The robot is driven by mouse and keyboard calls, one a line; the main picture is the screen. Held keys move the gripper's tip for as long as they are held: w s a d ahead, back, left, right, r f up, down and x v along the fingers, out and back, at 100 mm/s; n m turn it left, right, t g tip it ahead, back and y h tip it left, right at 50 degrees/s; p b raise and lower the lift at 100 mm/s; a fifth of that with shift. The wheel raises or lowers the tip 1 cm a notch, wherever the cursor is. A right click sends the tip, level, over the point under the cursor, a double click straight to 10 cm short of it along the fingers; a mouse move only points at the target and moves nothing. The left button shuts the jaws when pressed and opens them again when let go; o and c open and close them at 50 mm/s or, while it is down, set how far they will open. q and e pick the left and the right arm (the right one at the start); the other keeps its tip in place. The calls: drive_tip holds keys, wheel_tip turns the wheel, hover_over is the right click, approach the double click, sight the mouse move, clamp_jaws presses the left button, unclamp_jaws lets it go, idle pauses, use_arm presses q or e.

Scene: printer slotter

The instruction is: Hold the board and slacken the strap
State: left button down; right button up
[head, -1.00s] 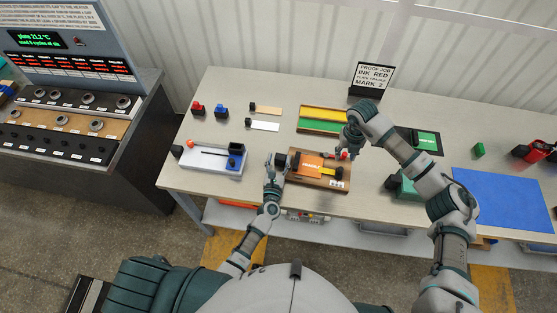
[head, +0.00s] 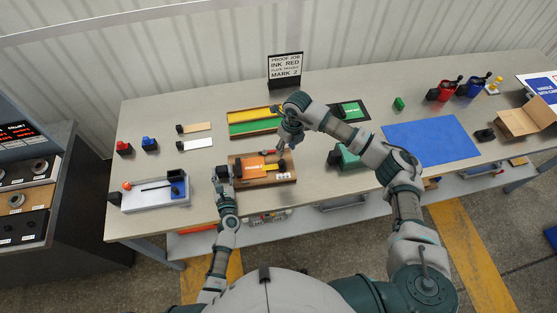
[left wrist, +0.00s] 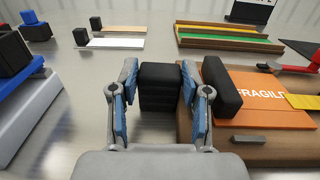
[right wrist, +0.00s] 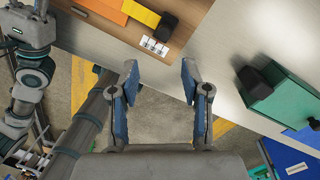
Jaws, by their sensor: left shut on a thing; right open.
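The wooden board (head: 285,181) lies on the table, with an orange plate marked FRAGILE (left wrist: 262,98) and a yellow strap (right wrist: 143,13) across its right part. A black knob (right wrist: 166,26) sits at the strap's end, near a white marked label (right wrist: 155,46). My left gripper (left wrist: 158,88) is shut on a black block (left wrist: 160,75) at the board's left end. A second black block (left wrist: 221,84) stands on the board beside it. My right gripper (head: 289,146) is over the board's right end, open and empty; in the right wrist view (right wrist: 156,75) nothing is between its fingers.
A tray with yellow and green strips (head: 255,127) lies behind the board. A white fixture (head: 155,194) stands left, and a green block with a black knob (right wrist: 272,95) stands right. A blue mat (head: 430,140) lies further right. The table's front edge runs close to the board.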

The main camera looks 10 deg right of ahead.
drive_tip(key=d+n+y, duration=0.2)
drive_tip(key=d+n, duration=0.3)
drive_tip(key=n, duration=0.2)
drive_tip(key=n+t+y, duration=0.1)
drive_tip(key=n, duration=0.1)
approach(285, 164)
drive_tip(key=x, duration=0.3)
drive_tip(key=a+x, duration=0.1)
drive_tip(key=x, duration=0.3)
drive_tip(key=shift+r, duration=0.15)
clamp_jaws()
